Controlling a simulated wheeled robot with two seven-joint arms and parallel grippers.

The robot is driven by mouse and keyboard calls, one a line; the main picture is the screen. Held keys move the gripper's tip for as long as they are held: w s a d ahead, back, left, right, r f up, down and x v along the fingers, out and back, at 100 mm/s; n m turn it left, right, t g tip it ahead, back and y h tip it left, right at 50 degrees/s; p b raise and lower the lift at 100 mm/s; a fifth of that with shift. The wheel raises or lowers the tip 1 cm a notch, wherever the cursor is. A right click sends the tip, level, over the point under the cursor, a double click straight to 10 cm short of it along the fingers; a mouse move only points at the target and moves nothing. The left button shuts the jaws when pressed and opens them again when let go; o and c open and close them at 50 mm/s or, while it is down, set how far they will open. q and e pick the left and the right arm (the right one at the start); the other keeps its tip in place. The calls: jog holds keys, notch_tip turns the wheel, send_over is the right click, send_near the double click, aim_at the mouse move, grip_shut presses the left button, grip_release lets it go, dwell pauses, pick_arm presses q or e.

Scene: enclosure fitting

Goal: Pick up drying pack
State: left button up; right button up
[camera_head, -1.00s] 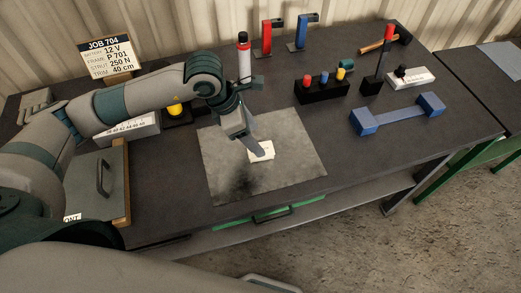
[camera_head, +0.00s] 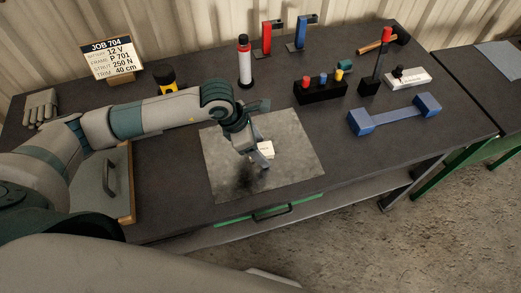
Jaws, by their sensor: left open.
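A small white packet (camera_head: 266,150), which looks like the drying pack, lies on the grey mat (camera_head: 222,180) in the head view. Its left part is hidden behind my left gripper (camera_head: 262,162). My left gripper is open and points down at the mat, its fingers close beside the packet's near left side. I cannot tell whether a finger touches the packet. My right gripper is not in view.
A panel with a handle (camera_head: 98,182) lies at left. The mat's right side is clear.

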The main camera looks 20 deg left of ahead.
aim_at(268, 151)
pick_arm(q)
jog(key=c, duration=1.2)
jog(key=shift+o, duration=0.2)
jog(key=shift+r, duration=0.15)
jog(key=shift+r+b, duration=0.45)
jog(key=r+b, duration=0.1)
jog(key=r, duration=0.2)
jog(key=shift+s+d+r+b, duration=0.1)
jog(key=shift+s+d+b, duration=0.1)
jog(key=shift+s+b, duration=0.2)
jog(key=s+d+r+p, duration=0.3)
jog(key=s+r+p, duration=0.3)
jog(key=s, duration=0.4)
jog(key=shift+d+r, duration=0.15)
jog(key=shift+r, duration=0.2)
